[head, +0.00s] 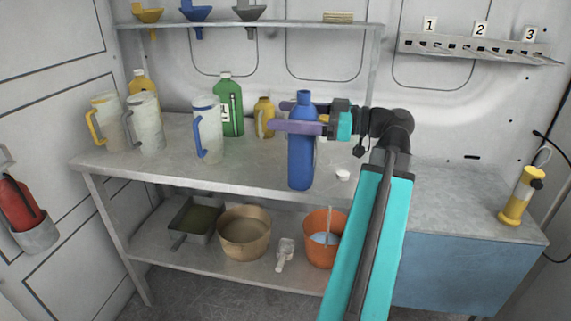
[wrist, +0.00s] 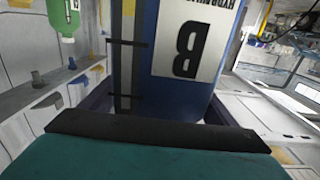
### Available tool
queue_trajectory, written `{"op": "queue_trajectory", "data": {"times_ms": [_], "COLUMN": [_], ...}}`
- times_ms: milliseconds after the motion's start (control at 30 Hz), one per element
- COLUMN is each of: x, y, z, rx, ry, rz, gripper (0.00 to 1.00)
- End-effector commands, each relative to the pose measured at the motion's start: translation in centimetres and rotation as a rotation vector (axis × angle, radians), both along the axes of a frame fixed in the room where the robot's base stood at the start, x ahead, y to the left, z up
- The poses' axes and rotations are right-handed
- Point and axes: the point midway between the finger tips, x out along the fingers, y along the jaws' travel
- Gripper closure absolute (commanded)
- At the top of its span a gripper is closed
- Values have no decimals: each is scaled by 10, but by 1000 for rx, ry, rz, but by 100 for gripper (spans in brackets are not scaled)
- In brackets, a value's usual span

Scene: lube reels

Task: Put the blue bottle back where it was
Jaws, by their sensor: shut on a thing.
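The blue bottle (head: 301,160) is upright in the head view, toward the front edge of the grey bench (head: 250,181). My gripper (head: 298,117) is shut on its upper part, with one purple finger in front and one behind. I cannot tell whether the bottle's base touches the bench top. In the wrist view the blue bottle (wrist: 198,95) fills the middle close up, with a white label bearing a large B. The label appears upside down there.
A green bottle (head: 229,105), a small yellow bottle (head: 264,118) and several jugs (head: 208,130) stand left of the blue bottle. A small white cap (head: 343,175) lies to its right. An orange bucket (head: 320,250) is on the lower shelf. The front bench between jug and bottle is clear.

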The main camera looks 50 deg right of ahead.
Motion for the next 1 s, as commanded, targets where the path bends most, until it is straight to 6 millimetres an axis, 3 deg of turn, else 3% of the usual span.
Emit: {"op": "queue_trajectory", "data": {"times_ms": [1000], "x": [13], "y": [-9], "z": [5], "rx": [3], "ry": [-4], "rz": [5], "gripper": [81]}}
